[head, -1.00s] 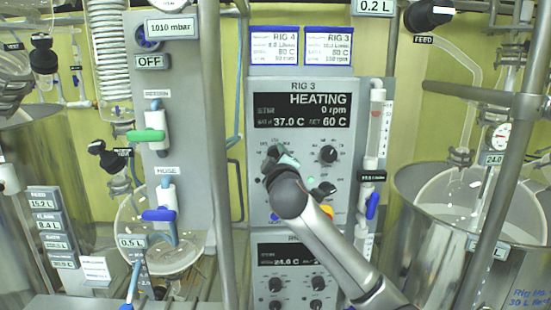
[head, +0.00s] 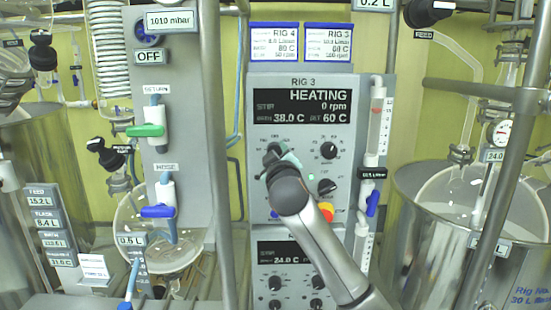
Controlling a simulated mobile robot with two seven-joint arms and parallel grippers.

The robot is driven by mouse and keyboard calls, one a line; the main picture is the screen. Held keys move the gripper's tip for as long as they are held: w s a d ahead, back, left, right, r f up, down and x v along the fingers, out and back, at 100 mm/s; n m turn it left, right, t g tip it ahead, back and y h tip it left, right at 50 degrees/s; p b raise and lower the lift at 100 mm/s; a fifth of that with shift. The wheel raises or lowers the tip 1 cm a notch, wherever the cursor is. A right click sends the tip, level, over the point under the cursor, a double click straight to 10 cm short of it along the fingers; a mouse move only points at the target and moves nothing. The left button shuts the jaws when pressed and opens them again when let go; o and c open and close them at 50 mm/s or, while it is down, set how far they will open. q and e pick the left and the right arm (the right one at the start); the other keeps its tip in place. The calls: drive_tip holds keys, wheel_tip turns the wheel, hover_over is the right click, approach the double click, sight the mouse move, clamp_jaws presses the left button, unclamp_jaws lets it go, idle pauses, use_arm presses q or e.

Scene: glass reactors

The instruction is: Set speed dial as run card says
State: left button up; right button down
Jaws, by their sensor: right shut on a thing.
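The RIG 3 panel (head: 257,180) faces me. Its display (head: 302,106) reads HEATING, stir 0 rpm, 38.0 C and set 60 C. My right gripper (head: 276,154) is shut on the upper left dial of this panel. The gripper and wrist hide most of that dial, so I cannot read its pointer. The RIG 3 run card (head: 328,43) hangs above the panel, right of the RIG 4 card (head: 274,43). Its small print is hard to read; one line looks like 60 C. My left gripper is out of view.
Other dark knobs (head: 328,150) sit close to the right of my gripper. A red and yellow button (head: 326,212) is beside my forearm. A second panel (head: 266,290) is below. Metal posts (head: 217,150) and a steel vessel (head: 425,240) flank the panel.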

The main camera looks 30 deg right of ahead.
drive_tip(key=shift+f+m+h+b, duration=0.1)
drive_tip(key=shift+m+h+b, duration=0.5)
drive_tip(key=shift+m, duration=3.35)
drive_tip(key=shift+m+h+b, duration=0.2)
drive_tip(key=shift+m+b, duration=0.7)
drive_tip(key=shift+m, duration=3.05)
drive_tip(key=shift+c, duration=1.6)
unclamp_jaws()
drive_tip(key=shift+s, duration=0.1)
